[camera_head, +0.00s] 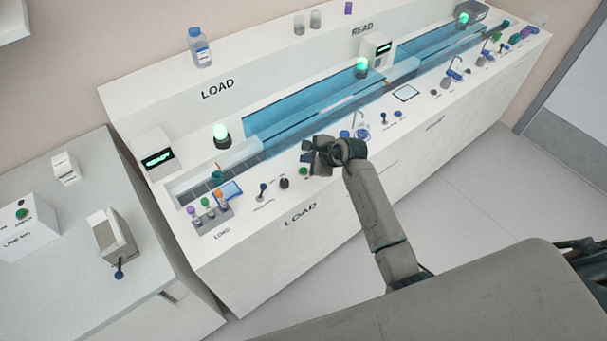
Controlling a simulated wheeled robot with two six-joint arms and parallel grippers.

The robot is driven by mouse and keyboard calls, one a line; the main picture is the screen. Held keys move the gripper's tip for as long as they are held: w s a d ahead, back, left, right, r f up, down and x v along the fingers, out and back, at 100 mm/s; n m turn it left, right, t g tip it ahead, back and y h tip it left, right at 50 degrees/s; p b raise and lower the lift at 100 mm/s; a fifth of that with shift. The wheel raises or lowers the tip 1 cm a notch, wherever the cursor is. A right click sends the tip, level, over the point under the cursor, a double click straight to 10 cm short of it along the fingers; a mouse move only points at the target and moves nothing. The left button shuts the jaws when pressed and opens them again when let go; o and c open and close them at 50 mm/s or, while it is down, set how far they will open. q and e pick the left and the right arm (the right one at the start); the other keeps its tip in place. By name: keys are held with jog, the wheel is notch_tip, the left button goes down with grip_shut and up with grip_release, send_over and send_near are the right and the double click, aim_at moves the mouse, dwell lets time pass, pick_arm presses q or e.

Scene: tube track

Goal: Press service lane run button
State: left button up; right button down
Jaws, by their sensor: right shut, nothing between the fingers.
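A white box with a green button (22,213) on it stands on the side table at the far left. Its lettering is small and seems to begin with "LANE". Another green button (304,171) sits on the front ledge of the long bench, just beside my right gripper. My right gripper (314,158) is over the bench's front edge, to the right of the LOAD controls, shut and empty. I cannot tell whether it touches anything. My left gripper is not in view.
The long white bench (330,200) carries a blue track (290,105), green lamps, a tube rack (211,217) and several knobs and levers. An open grey box (116,236) and a small white box (65,168) stand on the side table. Floor is clear at right.

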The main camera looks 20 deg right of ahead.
aim_at(307, 173)
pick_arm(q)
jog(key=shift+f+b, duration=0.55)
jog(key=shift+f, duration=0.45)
pick_arm(e)
jog(key=shift+f, duration=1.2)
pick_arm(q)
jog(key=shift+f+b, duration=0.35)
pick_arm(e)
jog(key=shift+f, duration=0.4)
